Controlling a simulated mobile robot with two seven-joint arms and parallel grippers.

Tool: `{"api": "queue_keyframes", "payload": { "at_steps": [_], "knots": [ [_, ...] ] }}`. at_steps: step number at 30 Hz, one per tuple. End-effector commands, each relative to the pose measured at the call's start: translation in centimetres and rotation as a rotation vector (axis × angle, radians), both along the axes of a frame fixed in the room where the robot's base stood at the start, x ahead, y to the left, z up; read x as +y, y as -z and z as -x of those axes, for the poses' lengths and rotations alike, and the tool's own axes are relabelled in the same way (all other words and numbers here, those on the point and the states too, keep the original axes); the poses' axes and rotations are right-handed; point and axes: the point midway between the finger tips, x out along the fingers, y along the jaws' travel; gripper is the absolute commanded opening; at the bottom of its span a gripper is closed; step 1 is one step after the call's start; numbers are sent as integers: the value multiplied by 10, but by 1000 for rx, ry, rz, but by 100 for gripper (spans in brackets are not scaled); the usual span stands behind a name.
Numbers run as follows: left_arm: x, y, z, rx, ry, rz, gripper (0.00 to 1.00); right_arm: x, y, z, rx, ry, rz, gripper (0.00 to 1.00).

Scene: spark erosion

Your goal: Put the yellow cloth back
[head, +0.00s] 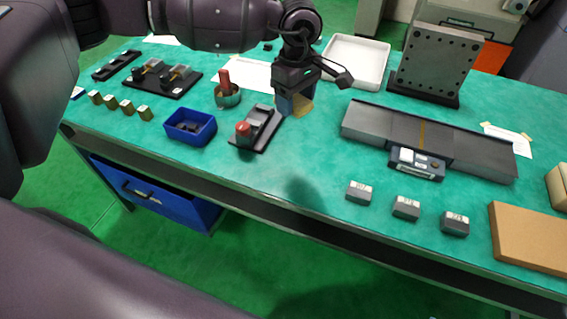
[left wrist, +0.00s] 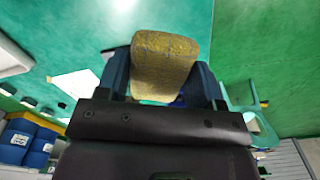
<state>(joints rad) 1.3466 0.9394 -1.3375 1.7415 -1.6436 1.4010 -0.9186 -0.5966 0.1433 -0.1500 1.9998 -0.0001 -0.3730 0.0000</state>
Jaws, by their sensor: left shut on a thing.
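My left gripper (head: 297,103) is above the green table top, in the upper middle of the head view. It is shut on the yellow cloth (head: 302,106), a small mustard-coloured pad. In the left wrist view the cloth (left wrist: 165,65) sits between the two blue-grey fingers of the left gripper (left wrist: 165,80), and its top stands out past them. The gripper appears to hold it a little above the table. My right gripper is not in view.
A black fixture with a red knob (head: 244,131) and a blue bin (head: 190,138) are left of the gripper. A white tray (head: 356,60) and an upright drilled plate (head: 439,62) stand behind. A long grey machine (head: 375,127) lies right. The table front near three grey blocks (head: 405,207) has bare room.

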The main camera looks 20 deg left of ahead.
Motion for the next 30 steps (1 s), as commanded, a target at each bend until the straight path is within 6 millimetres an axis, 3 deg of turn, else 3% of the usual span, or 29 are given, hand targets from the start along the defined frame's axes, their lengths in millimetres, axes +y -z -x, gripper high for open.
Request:
{"api": "queue_keyframes", "payload": {
  "at_steps": [5, 21, 30],
  "knots": [
    [2, 25, 1, 0, 2, -1, 42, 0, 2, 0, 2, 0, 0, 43],
    [1, 139, 1, 0, 0, -1, 42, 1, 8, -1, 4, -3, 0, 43],
    [2, 160, 0, -1, -1, 0, 42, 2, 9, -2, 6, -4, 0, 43]
  ]
}}
